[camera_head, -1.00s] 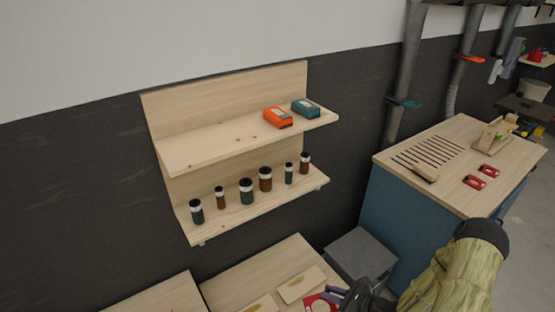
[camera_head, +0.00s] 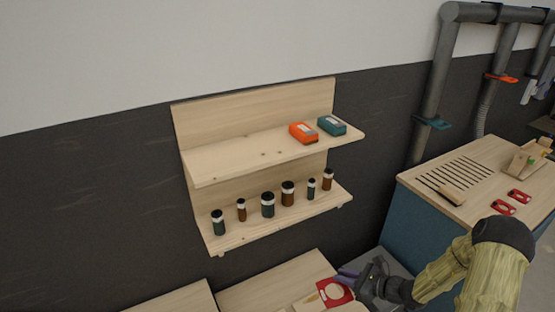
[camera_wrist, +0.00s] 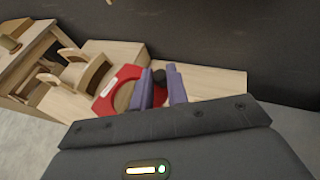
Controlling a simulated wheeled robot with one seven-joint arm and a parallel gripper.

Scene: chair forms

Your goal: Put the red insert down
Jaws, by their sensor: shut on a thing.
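My gripper (camera_head: 350,276) is shut on a red insert (camera_head: 337,292), a flat red piece with a pale oval middle. They are low in the head view, over or near the right end of a pale wooden table (camera_head: 275,283). In the wrist view, the purple-grey fingers (camera_wrist: 160,88) are at the right edge of the red insert (camera_wrist: 128,72). It is in front of pale wooden surfaces there. I cannot tell whether the insert touches the wood below it.
A wall shelf (camera_head: 215,167) holds several bottles and two boxed tools. A blue workbench (camera_head: 470,205) at the right carries two more red pieces (camera_head: 502,208) and wooden items. A grey box (camera_head: 385,262) stands between table and workbench. Curved wooden forms (camera_wrist: 85,72) stand left in the wrist view.

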